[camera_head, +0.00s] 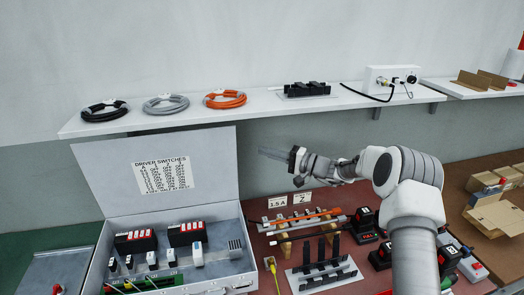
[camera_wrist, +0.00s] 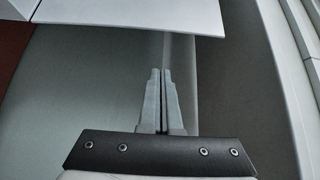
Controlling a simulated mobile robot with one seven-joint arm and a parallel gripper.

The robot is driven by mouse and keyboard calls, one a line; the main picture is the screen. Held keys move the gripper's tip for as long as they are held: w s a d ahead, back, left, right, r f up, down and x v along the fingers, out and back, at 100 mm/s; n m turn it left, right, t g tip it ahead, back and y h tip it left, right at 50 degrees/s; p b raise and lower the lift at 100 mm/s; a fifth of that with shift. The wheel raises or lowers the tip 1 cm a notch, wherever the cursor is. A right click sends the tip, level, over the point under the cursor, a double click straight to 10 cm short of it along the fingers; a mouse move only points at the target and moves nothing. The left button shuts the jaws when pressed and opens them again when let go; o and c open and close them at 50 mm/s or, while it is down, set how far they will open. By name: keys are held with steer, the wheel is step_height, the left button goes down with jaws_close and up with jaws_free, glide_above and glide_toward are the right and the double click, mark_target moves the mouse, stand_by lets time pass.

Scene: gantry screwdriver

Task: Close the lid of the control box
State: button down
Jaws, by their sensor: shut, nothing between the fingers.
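The control box (camera_head: 176,270) is a grey metal case at the lower left in the head view. Its lid (camera_head: 105,170) stands raised, leaning back, with a "DRIVER SWITCHES" label (camera_head: 162,175) on its inner face. Switches and black modules (camera_head: 135,241) show inside the open box. My gripper (camera_head: 260,152) is in the air just right of the lid's right edge, fingers pointing left. Its fingers are shut and empty, as the wrist view also shows (camera_wrist: 161,71). In the head view, the fingertips appear apart from the lid. A pale panel (camera_wrist: 130,15) lies beyond them in the wrist view; I cannot tell what it is.
A white wall shelf (camera_head: 190,121) above holds cable coils (camera_head: 165,104), a black part (camera_head: 306,90) and a white socket box (camera_head: 391,78). Right of the box, the red bench (camera_head: 262,243) carries screwdrivers on a rack (camera_head: 308,219), a black fixture (camera_head: 322,262) and battery packs (camera_head: 368,225).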

steer(key=f+p+x, duration=0.1)
steer(key=x, duration=0.9)
steer(key=shift+s+d+r+p, duration=0.1)
steer(key=shift+s+d+p, duration=0.15)
steer(key=shift+s, duration=0.45)
steer(key=shift+s+d+r+p, duration=0.1)
steer(key=shift+s+d+p, duration=0.2)
steer(key=shift+s, duration=0.4)
steer(key=shift+s+d+r+p, duration=0.15)
steer(key=shift+s+d, duration=0.15)
steer(key=shift+s, duration=0.35)
steer(key=shift+d+f+b, duration=0.1)
steer(key=shift+b, duration=0.2)
